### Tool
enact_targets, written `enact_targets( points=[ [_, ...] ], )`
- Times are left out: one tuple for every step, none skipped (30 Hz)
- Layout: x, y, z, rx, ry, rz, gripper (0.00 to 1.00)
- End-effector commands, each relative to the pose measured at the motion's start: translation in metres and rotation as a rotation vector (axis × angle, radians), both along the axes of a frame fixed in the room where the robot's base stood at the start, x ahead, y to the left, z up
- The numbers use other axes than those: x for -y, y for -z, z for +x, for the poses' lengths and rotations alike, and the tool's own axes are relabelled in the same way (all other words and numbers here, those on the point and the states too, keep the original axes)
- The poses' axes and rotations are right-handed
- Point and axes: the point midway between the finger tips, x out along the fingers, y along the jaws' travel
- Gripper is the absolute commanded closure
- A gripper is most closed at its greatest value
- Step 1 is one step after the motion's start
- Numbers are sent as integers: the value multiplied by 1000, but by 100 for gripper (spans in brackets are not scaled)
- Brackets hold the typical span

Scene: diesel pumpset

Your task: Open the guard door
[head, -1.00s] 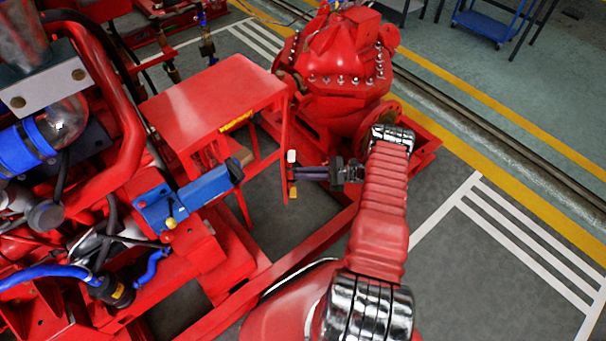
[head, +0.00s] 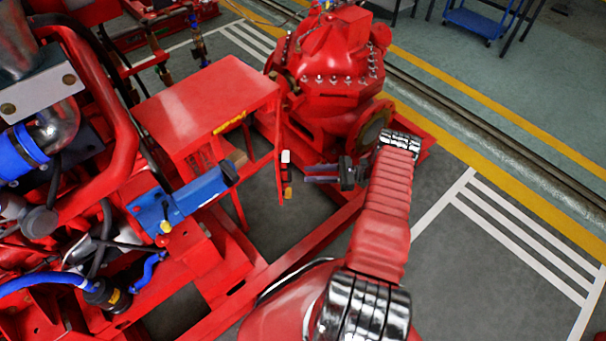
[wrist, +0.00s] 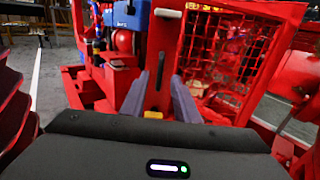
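The guard door (head: 279,140) is a thin red panel at the right end of the red guard housing (head: 195,105). In the head view it shows nearly edge-on, standing out from the housing's front, which looks open beneath the top. In the wrist view its mesh panel (wrist: 232,62) is at right. The door's upright handle (head: 286,172), dark with a white top and yellow lower end, also shows in the wrist view (wrist: 161,70). My gripper (head: 307,174) is open and empty, just right of the handle and apart from it. In the wrist view its fingers (wrist: 158,100) flank the handle's line.
A red pump (head: 335,65) stands behind the door. The red base rail (head: 290,250) runs below my gripper. Striped floor (head: 500,230) at right is clear.

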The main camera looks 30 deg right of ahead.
Motion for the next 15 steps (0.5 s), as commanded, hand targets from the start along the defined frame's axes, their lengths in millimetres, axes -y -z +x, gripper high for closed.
enact_targets(
  points=[
    [9, 0, -6, 2, 3, -1, 72],
    [13, 0, -8, 2, 2, -1, 72],
    [19, 0, -12, 1, 2, -1, 72],
    [24, 0, -15, 1, 3, -1, 72],
    [28, 1, -18, 1, 3, -1, 72],
    [33, 1, -22, 1, 1, -1, 72],
    [38, 1, -25, 1, 1, -1, 72],
    [43, 1, -28, 1, 2, 0, 72],
    [48, 1, -31, 0, 2, 0, 72],
    [51, 1, -34, 1, 1, -1, 72],
    [55, 1, -36, 0, 1, 0, 72],
    [59, 1, -39, 1, 0, 0, 72],
    [61, 1, -41, 1, 0, 1, 72],
    [63, 1, -42, 1, 0, 1, 72],
    [66, 1, -43, 0, -1, 1, 72]
  ],
)
